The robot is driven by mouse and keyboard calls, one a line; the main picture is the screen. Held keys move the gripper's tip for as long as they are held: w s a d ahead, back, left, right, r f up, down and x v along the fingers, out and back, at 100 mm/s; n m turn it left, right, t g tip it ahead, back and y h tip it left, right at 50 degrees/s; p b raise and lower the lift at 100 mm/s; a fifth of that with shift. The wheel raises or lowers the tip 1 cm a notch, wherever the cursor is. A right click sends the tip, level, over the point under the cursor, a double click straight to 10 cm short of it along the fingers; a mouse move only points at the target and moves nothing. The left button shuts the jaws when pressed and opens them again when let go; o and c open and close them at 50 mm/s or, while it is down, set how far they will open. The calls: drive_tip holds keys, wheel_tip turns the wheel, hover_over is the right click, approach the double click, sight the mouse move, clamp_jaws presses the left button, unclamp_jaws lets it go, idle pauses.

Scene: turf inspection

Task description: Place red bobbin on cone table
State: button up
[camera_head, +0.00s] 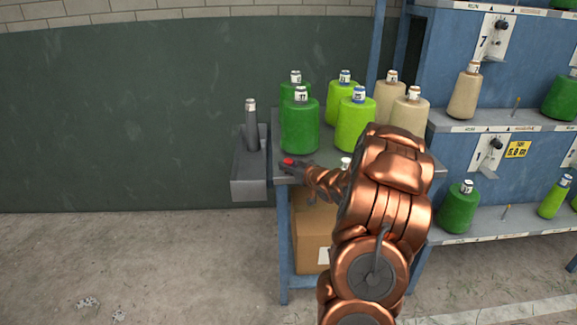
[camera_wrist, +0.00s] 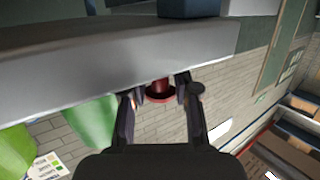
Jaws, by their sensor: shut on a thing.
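The cone table (camera_head: 326,152) has a grey top and blue legs, and stands against the wall with several yarn cones on it. My gripper (camera_head: 287,167) is at its front left corner. It is shut on a small red bobbin (camera_head: 289,160). In the wrist view the red bobbin (camera_wrist: 160,93), with a wide flange, sits between the two dark fingers. That view is rolled over, with the grey table edge (camera_wrist: 110,65) across the top, close to the bobbin. I cannot tell whether the bobbin touches the table.
Dark green cones (camera_head: 299,128), lime cones (camera_head: 354,128) and beige cones (camera_head: 409,114) fill the back of the table. A grey holder (camera_head: 250,180) with a post adjoins its left side. A blue rack (camera_head: 515,125) stands right. A cardboard box (camera_head: 313,235) is underneath.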

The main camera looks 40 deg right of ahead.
drive_tip(key=o, duration=0.9)
drive_tip(key=shift+o, duration=0.2)
drive_tip(key=v, duration=1.2)
drive_tip(key=shift+r, duration=0.2)
drive_tip(key=shift+a, duration=0.1)
drive_tip(key=s+a+f+g+h, duration=0.1)
drive_tip(key=s+a+g, duration=0.2)
drive_tip(key=a+g, duration=0.3)
drive_tip(key=s+a+f+g+h, duration=0.1)
drive_tip(key=s+a+f+g, duration=0.15)
drive_tip(key=a+g, duration=0.45)
drive_tip(key=s+a+r+g+y, duration=0.1)
drive_tip(key=s+a+g, duration=0.2)
drive_tip(key=s+a, duration=0.9)
drive_tip(key=s+a+r+n+g+y, duration=0.1)
drive_tip(key=s+a+r+g+y, duration=0.1)
drive_tip(key=s+a, duration=1.1)
drive_tip(key=shift+s+a+g, duration=0.2)
drive_tip(key=shift+s+g, duration=0.3)
drive_tip(key=shift+s, duration=0.3)
